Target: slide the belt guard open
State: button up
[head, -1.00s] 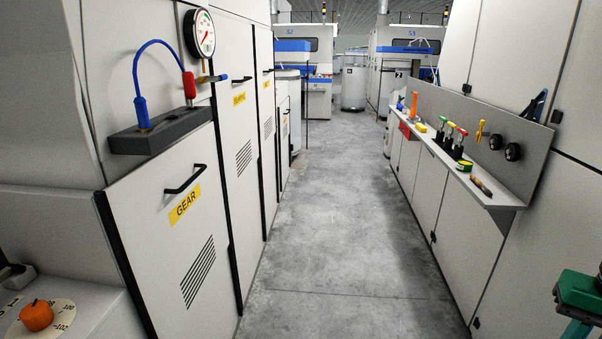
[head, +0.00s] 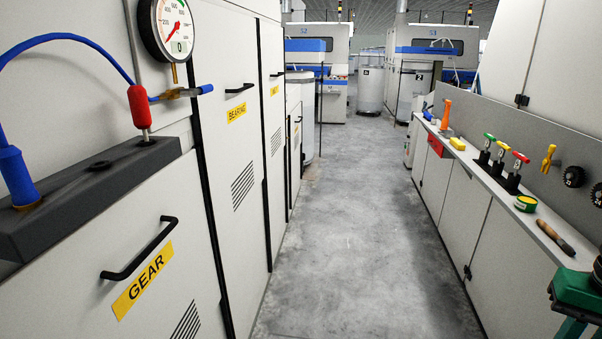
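I cannot make out a belt guard for certain. A row of pale machine doors runs along the left, each with a black handle and a yellow label. The nearest door (head: 70,285) reads GEAR and the one beyond it (head: 236,150) reads BEARING. A third door (head: 275,125) has a yellow label too small to read. All three look shut. My gripper is not in view; a green part at the lower right keeps its place in the picture and seems to be my arm.
A gauge (head: 168,28) and a blue hose (head: 70,38) stand out at the near left. A shelf (head: 476,178) on the right bears a yellow block, T-handled tools and a green tape. The grey floor aisle (head: 350,220) is clear. A grey drum (head: 370,90) stands far ahead.

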aim_at(272, 41)
jog(key=i, duration=3.65)
jog(key=z, duration=0.1)
